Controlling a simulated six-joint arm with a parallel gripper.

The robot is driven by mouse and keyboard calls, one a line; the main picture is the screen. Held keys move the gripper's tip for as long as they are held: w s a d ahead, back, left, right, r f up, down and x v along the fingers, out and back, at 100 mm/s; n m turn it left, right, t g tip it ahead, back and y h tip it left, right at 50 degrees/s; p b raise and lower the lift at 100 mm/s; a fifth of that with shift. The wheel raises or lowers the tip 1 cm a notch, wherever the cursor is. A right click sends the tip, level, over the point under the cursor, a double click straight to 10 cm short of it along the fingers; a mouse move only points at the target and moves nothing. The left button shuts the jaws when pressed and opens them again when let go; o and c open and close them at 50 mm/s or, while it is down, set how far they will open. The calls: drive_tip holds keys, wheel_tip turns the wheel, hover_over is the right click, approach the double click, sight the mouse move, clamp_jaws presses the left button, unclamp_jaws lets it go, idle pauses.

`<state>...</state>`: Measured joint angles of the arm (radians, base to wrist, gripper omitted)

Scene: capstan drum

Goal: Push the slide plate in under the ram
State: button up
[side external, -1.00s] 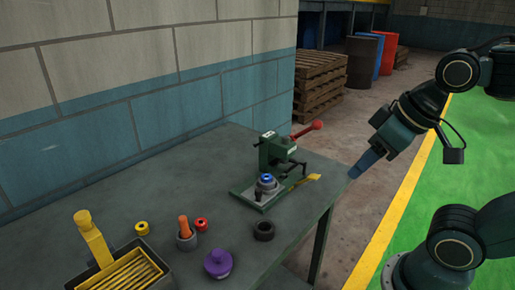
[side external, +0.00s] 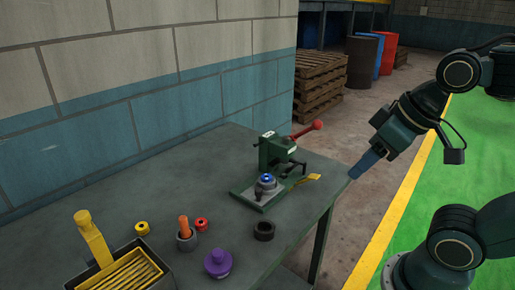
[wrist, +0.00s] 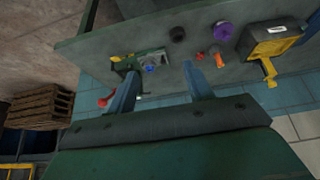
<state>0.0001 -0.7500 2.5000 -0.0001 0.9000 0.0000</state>
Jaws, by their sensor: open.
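A green press (side external: 275,155) with a red-knobbed lever (side external: 317,125) stands on the table; it also shows in the wrist view (wrist: 150,57). A grey round piece with a blue top (side external: 266,184) sits at the front of its base. A yellow tab (side external: 313,177) sticks out low at the press's right side and may belong to the slide plate; the plate itself and the ram are too small to make out clearly. My gripper (side external: 358,172) is open and empty, right of the press beyond the tab, touching nothing. Its two blue fingers stand apart in the wrist view (wrist: 158,70).
A black ring (side external: 263,230), a purple knobbed piece (side external: 218,262), an orange peg in a grey cup (side external: 186,235), and red (side external: 201,224) and yellow (side external: 142,228) rings lie on the table. A yellow-handled box (side external: 152,268) stands front left. A wall runs behind the table.

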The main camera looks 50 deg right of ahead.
drive_tip(key=shift+c, duration=0.2)
drive_tip(key=shift+c, duration=0.8)
drive_tip(key=m+g, duration=0.6)
drive_tip(key=m, duration=0.3)
hover_over(259, 189)
wheel_tip(259, 189, down, 7)
drive_tip(key=shift+a, duration=0.1)
wheel_tip(259, 189, down, 14)
drive_tip(key=shift+r, duration=0.2)
